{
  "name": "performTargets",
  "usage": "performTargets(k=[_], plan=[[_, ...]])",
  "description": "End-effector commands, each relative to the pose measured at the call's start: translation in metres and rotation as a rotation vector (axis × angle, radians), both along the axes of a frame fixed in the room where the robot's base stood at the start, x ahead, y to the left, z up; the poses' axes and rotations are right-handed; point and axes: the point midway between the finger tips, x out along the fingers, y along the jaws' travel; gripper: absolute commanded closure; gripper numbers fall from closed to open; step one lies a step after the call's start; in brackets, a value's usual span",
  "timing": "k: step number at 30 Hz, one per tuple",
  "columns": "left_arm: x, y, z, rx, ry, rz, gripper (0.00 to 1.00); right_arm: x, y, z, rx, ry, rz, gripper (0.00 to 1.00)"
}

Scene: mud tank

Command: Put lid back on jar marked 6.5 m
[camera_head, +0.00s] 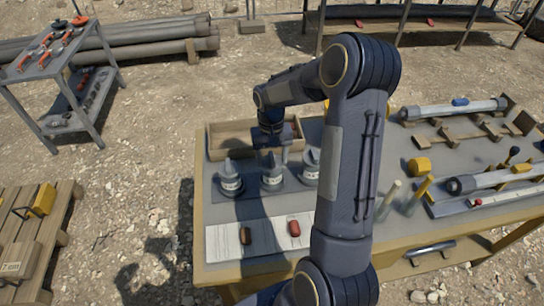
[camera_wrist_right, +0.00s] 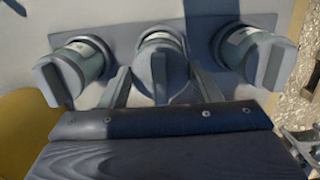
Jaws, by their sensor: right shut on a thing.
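Three grey jars with pale label bands stand in a row on a dark strip: the left jar (camera_head: 231,185), the middle jar (camera_head: 272,183) and the right jar (camera_head: 311,177). Their markings are too small to read. Each has a dark grey lid with an upright grip. My right gripper (camera_head: 271,158) is right over the middle jar. In the right wrist view its fingers (camera_wrist_right: 162,88) are shut on the grip of the middle lid (camera_wrist_right: 160,72). The lid is at the jar's top; I cannot tell whether it is fully seated. My left gripper is out of view.
A wooden tray (camera_head: 217,141) lies behind the jars. A pale board (camera_head: 263,240) with a brown piece and a red piece (camera_head: 294,228) lies in front. Pale and yellow pegs and tube samplers (camera_head: 455,109) occupy the right side.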

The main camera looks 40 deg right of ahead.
Motion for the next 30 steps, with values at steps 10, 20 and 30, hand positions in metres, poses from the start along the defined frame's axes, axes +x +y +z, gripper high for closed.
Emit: performTargets(k=[10,20,30], plan=[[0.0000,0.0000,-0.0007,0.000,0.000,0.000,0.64,0.0001,0.0001,-0.0006,0.000,0.000,0.000,0.65],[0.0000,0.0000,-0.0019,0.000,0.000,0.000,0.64,0.0002,0.0001,-0.0011,0.000,0.000,0.000,0.65],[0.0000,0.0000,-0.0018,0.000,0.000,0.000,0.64,0.0002,0.0001,-0.0010,0.000,0.000,0.000,0.29]])
